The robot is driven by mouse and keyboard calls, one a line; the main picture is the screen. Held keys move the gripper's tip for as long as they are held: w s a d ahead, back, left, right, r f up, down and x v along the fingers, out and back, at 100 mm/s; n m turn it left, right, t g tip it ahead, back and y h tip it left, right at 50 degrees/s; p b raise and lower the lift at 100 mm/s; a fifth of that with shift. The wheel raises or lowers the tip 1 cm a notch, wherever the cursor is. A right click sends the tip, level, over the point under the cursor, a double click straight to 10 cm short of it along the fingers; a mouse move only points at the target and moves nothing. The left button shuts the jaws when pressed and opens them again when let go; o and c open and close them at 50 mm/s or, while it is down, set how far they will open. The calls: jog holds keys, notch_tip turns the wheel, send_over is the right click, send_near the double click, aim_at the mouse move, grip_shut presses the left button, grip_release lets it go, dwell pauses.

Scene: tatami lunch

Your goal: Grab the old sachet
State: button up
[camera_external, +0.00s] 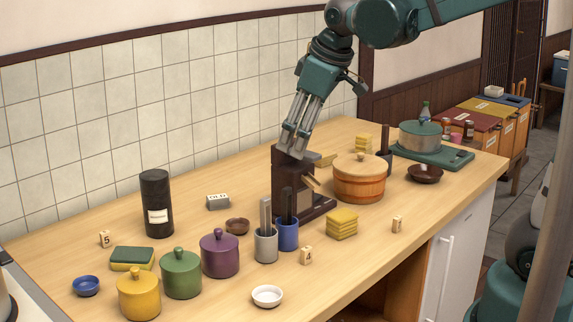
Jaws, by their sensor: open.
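My gripper (294,141) points down with its fingers at the top of a dark brown wooden stand (287,184). Its fingers are open, and I see nothing held between them. I cannot tell whether they touch the stand. A pale tan flat piece (311,184) shows at the stand's right side; I cannot tell whether it is a sachet. A small grey block (217,202) with lettering that seems to read "OLD" sits on the counter left of the stand. No sachet can be made out for sure.
A round wooden tub (359,181) stands close right of the stand. Blue (288,236) and grey (266,246) utensil cups stand in front. A tall black canister (156,205) and lidded pots (181,275) stand left.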

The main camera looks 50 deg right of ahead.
jog(key=w+n+g+p, duration=0.1)
jog(key=w+n+p, duration=0.1)
jog(key=w, duration=0.7)
jog(key=n+g+p, duration=0.3)
jog(key=n+p, duration=0.3)
send_over(218, 197)
jog(key=f, duration=1.5)
jog(key=shift+s+a, duration=0.1)
jog(key=shift+s, duration=0.1)
jog(key=shift+w+f+g, duration=0.3)
jog(key=shift+f, duration=0.35)
jog(key=shift+f, duration=1.25)
jog(key=shift+f, duration=2.6)
